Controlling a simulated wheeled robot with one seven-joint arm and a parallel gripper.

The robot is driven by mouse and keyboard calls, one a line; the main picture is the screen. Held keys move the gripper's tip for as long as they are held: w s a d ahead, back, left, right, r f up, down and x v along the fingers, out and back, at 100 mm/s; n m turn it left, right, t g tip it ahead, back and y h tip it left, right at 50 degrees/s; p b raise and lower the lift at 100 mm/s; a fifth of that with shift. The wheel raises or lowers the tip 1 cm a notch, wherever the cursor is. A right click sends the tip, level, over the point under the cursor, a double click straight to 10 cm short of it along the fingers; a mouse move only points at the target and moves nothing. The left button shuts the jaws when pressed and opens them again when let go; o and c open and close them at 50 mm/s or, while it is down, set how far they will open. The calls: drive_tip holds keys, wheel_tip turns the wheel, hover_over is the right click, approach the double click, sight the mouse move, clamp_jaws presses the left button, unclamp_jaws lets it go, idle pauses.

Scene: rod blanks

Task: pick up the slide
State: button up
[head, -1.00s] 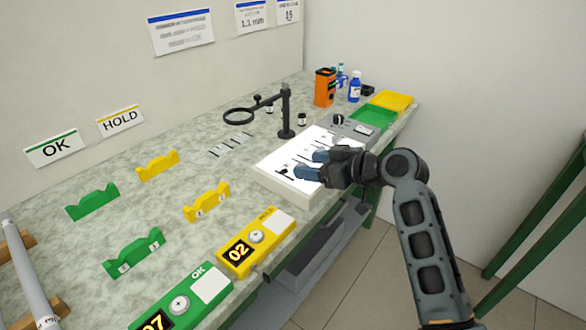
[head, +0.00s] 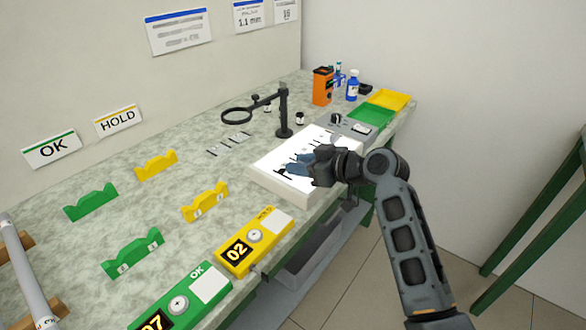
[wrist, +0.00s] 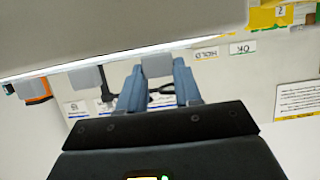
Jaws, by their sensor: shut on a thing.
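My gripper (head: 293,164) is low over the white lit panel (head: 262,172), its two blue fingers close together. In the wrist view, my gripper (wrist: 158,82) has a small grey block (wrist: 157,66) between its fingers; this appears to be the slide. The block is against the bright edge of the panel in that view, and I cannot tell whether it is clear of the surface. In the head view the fingers hide what they hold. Several short dark marks or pieces show on the panel around the fingers.
A black magnifier stand (head: 284,115) stands behind the panel. Green (head: 370,116) and yellow (head: 390,99) trays lie at the far right. A yellow box marked 02 (head: 254,241) and a green box marked 07 (head: 185,300) line the front edge.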

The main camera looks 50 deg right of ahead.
drive_tip(key=shift+c, duration=1)
drive_tip(key=shift+r, duration=0.1)
